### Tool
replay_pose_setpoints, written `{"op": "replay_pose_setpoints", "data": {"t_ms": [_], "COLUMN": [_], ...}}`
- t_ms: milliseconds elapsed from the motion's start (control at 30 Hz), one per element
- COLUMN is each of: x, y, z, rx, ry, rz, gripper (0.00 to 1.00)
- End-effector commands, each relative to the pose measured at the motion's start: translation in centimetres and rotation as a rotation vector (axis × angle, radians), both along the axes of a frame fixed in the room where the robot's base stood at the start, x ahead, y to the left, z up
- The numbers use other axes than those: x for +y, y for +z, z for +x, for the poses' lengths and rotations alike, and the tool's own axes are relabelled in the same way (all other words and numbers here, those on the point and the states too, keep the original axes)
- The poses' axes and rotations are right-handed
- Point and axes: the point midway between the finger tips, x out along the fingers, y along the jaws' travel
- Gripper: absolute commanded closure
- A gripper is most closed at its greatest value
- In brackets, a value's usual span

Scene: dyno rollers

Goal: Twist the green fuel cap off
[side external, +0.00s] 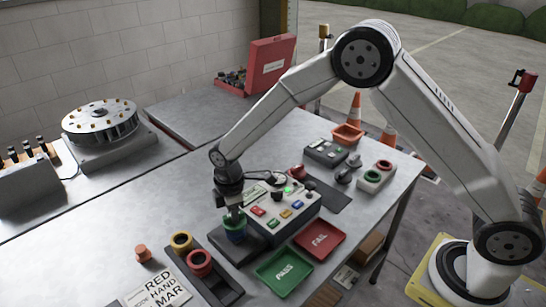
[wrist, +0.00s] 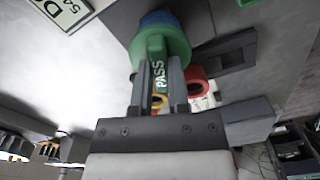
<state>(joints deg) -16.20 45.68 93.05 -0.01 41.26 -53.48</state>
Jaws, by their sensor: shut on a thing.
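The green fuel cap (side external: 234,220) sits on a blue round neck (side external: 235,235) on a dark block near the table's front edge. My gripper (side external: 232,210) points straight down over it, with its fingers at the cap's top. In the wrist view, the green cap (wrist: 148,50) has a raised ridge, and my gripper (wrist: 157,62) is shut with one finger on each side of that ridge. The blue neck (wrist: 160,18) shows directly behind the cap in that view, and I see no gap between them.
A control box (side external: 278,211) with coloured buttons stands close to the right of my gripper. A green PASS tray (side external: 284,271) and a red FAIL tray (side external: 320,238) lie in front. A yellow ring-shaped part (side external: 181,242) and a red one (side external: 199,262) stand to the left.

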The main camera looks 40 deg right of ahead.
Motion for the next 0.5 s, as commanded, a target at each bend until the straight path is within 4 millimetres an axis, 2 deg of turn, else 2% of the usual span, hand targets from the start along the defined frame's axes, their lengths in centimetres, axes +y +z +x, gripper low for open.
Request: {"op": "replay_pose_setpoints", "data": {"t_ms": [500], "x": [0.01], "y": [-0.12], "z": [-0.02], "rx": [0.001], "ry": [0.392], "rz": [0.0], "gripper": [1.0]}}
